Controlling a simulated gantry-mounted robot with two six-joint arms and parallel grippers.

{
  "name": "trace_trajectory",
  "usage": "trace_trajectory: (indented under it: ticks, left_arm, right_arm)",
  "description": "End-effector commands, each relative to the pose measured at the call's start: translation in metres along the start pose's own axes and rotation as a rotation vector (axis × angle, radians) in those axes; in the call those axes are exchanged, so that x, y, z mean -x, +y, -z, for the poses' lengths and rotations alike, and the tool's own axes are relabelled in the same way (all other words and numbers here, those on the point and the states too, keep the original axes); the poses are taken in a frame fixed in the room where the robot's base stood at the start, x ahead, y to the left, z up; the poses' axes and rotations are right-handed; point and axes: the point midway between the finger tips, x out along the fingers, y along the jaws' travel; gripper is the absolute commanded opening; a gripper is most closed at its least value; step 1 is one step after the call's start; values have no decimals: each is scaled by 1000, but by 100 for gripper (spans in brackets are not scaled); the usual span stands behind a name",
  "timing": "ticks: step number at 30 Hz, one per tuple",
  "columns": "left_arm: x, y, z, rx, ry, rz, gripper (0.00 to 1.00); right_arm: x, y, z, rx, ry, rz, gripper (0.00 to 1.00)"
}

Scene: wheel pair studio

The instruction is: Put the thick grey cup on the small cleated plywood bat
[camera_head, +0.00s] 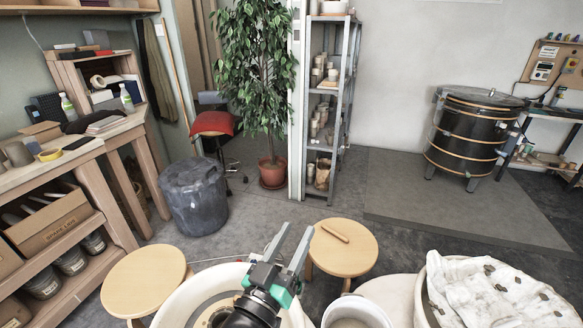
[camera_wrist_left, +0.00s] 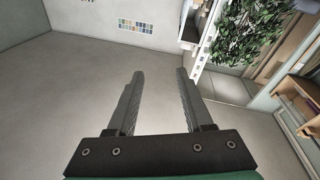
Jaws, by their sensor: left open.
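My left gripper (camera_head: 295,228) is open and empty, held up over the wheel basin (camera_head: 183,313) at the bottom middle. In the left wrist view its two fingers (camera_wrist_left: 160,75) stand apart with nothing between them. A grey cylindrical vessel (camera_head: 18,154) stands on the wooden bench at the far left, well away from the gripper. I cannot tell whether it is the thick grey cup. I cannot make out the cleated plywood bat for certain. My right gripper is not in view.
Round stools stand left (camera_head: 146,279) and right (camera_head: 336,258) of the basin; the right one bears a small wooden tool (camera_head: 335,233). A white bucket (camera_head: 354,313) and a cloth-covered basin (camera_head: 495,295) are at lower right. A shelf rack (camera_head: 340,110) and kiln (camera_head: 465,137) stand behind.

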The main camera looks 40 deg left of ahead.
Motion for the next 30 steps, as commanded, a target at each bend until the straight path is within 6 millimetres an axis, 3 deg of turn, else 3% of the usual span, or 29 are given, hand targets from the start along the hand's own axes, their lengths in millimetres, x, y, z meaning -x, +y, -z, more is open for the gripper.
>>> trace_trajectory:
  ticks: [1, 3, 6, 9, 13, 23, 26, 30]
  left_arm:
    - [-7, 27, 58, 15, 103, -70, 51]
    - [-4, 60, 130, 11, 233, -169, 51]
    - [18, 96, 217, -14, 406, -285, 51]
    - [44, 117, 272, -44, 535, -361, 51]
    - [62, 128, 300, -67, 609, -400, 51]
    - [61, 130, 309, -71, 613, -402, 51]
    - [57, 136, 332, -70, 612, -402, 51]
    - [48, 150, 386, -70, 612, -401, 51]
  right_arm:
    - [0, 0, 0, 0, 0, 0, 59]
    - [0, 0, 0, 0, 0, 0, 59]
    - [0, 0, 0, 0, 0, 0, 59]
    - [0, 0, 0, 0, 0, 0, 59]
    - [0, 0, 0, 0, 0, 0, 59]
    - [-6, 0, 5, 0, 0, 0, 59]
    - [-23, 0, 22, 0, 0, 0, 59]
    - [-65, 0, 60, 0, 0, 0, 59]
